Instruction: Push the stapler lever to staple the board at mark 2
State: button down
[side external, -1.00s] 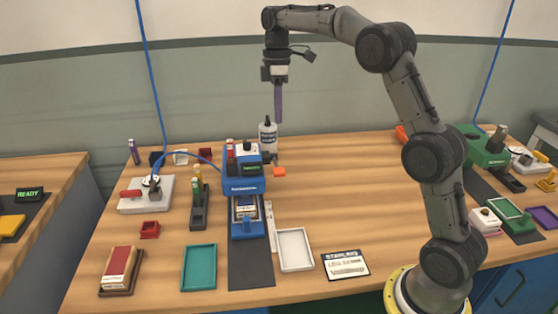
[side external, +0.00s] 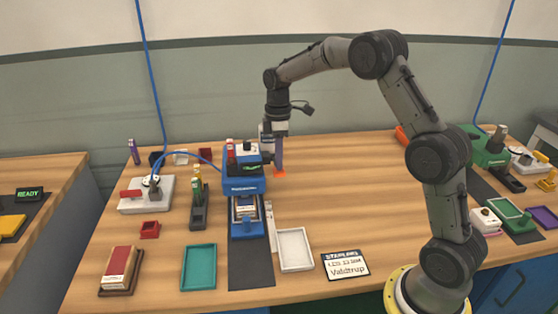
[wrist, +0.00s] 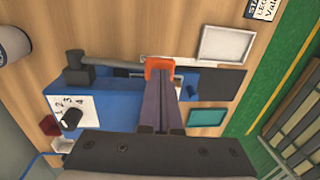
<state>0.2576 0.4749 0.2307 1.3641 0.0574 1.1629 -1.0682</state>
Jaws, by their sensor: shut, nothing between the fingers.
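The blue stapler (side external: 243,182) stands left of centre on the bench. Its lever has a grey arm (wrist: 112,63) and an orange end pad (wrist: 159,63); the pad also shows in the side view (side external: 280,174). My gripper (wrist: 162,78) is shut and empty, pointing down. Its fingertips are at the orange pad, partly covering it; I cannot tell if they touch. A white dial plate with numbered marks (wrist: 60,104) and a black knob (wrist: 71,119) sits on the stapler. The knob's setting is not clear. A pale board (side external: 246,208) lies in the blue front slide.
A white tray (side external: 309,262) and a teal tray (side external: 184,267) flank the black mat (side external: 250,274). A printed card (side external: 345,264) lies at the front.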

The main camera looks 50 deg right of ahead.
aim_at(280, 172)
jog(key=shift+f, duration=0.2)
jog(key=shift+s+a+f+t+h, duration=0.25)
jog(key=shift+f+t+h, duration=0.15)
jog(key=shift+f, duration=0.3)
jog(key=shift+s+a+f+t+h, duration=0.3)
jog(key=shift+f+h, duration=0.1)
jog(key=shift+f, duration=0.25)
jog(key=shift+s+a+f, duration=0.1)
jog(key=shift+f, duration=0.75)
jog(key=shift+s+a+f, duration=0.1)
jog(key=shift+f, duration=0.8)
notch_tip(280, 172, up, 14)
jog(key=s+a, duration=0.2)
jog(key=shift+s+a+r, duration=0.2)
jog(key=shift+a+r, duration=0.05)
jog(key=shift+a, duration=0.05)
